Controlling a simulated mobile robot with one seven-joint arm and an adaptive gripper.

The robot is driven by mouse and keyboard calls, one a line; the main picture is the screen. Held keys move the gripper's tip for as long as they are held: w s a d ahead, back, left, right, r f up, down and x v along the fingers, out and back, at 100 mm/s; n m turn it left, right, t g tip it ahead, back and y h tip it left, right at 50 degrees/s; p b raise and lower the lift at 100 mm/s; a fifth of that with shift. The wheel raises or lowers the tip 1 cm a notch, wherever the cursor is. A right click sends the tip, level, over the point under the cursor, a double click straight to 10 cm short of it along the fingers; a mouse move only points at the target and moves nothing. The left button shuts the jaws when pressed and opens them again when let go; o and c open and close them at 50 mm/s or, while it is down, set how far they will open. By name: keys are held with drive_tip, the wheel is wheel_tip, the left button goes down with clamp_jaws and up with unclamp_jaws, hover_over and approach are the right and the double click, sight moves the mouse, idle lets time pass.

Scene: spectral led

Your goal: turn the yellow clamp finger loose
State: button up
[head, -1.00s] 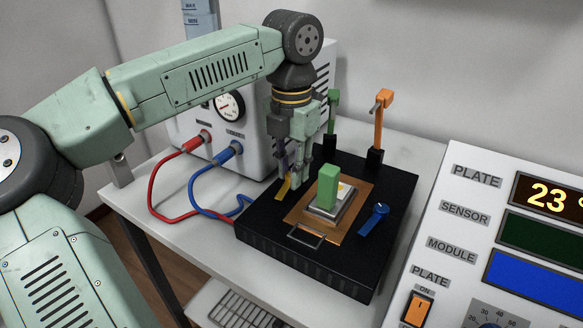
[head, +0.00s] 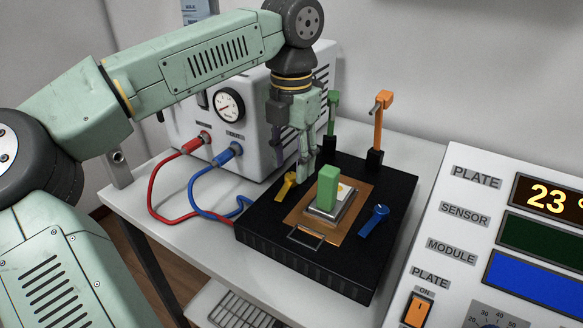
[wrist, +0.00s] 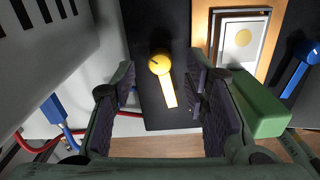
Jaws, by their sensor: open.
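The yellow clamp finger (head: 285,186) sits on the black base left of the copper plate (head: 345,232). In the wrist view the yellow clamp finger (wrist: 165,78) has a round knob with a dark slot line, and its bar points down the picture, alongside the copper plate rather than over it. My gripper (head: 305,170) is open and empty. In the head view it hangs above and just right of the yellow clamp. In the wrist view the clamp shows between my two dark-padded fingers. I see no contact.
A blue clamp (head: 375,218) sits on the right. Green (head: 333,108) and orange (head: 380,120) posts stand behind. Red and blue cables lie left.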

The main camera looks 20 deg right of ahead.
sight(292, 175)
wheel_tip(292, 175, up, 10)
drive_tip(key=shift+f, duration=0.15)
idle(1.6)
